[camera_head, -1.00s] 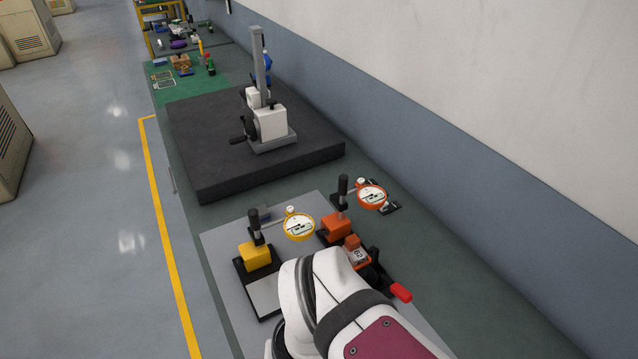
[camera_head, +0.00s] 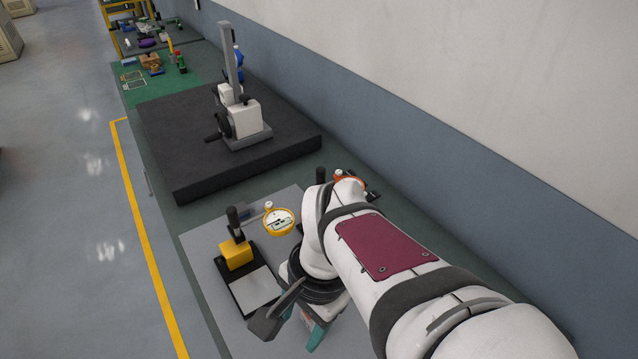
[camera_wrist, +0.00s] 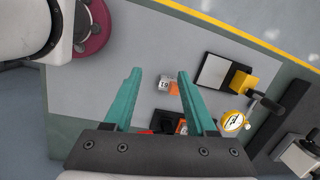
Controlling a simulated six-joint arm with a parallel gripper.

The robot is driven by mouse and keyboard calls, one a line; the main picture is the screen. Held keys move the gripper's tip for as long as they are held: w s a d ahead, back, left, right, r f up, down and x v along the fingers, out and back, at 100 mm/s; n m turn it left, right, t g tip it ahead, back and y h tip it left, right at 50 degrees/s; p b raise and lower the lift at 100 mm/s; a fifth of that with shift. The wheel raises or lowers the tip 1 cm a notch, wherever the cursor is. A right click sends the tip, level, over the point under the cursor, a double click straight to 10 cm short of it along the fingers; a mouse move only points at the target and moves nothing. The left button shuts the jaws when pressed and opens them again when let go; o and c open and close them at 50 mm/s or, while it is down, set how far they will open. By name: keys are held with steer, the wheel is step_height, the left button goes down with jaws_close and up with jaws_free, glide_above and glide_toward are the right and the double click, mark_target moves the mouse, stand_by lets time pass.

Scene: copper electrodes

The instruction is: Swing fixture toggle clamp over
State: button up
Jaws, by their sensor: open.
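My gripper (camera_wrist: 160,75) is open and empty, with its two teal fingers spread above the grey mat in the wrist view. The fixture with the toggle clamp (camera_wrist: 170,122) shows as a dark shape at the gripper's base. Bits of red and orange show there, but the gripper body hides most of it, and I cannot tell the clamp's position. A small numbered grey block (camera_wrist: 163,84) and an orange block (camera_wrist: 174,89) appear between the fingers, lower down. In the head view my arm hides the fixture, and one teal finger (camera_head: 316,334) shows below the wrist.
A dark surface plate (camera_head: 180,170) bearing a height gauge (camera_head: 243,120) lies farther back. A wall borders the right.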

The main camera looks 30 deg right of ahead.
steer(key=d+f+m+t+h, duration=0.1)
steer(key=d+f+m, duration=0.1)
steer(key=d+m, duration=0.85)
steer(key=d+f+m+t+h, duration=0.1)
steer(key=d+f+m, duration=0.2)
steer(key=d+m, duration=0.8)
steer(key=shift+n, duration=0.55)
steer(key=shift+w+d+x, duration=0.1)
steer(key=shift+x, duration=1.35)
steer(key=shift+w+d+x, duration=0.1)
steer(key=shift+d+x, duration=0.05)
steer(key=shift+x, duration=1.3)
steer(key=shift+w+d+x, duration=0.1)
steer(key=shift+w+x, duration=0.05)
steer(key=shift+x, duration=1.3)
steer(key=shift+r, duration=0.15)
jaws_close()
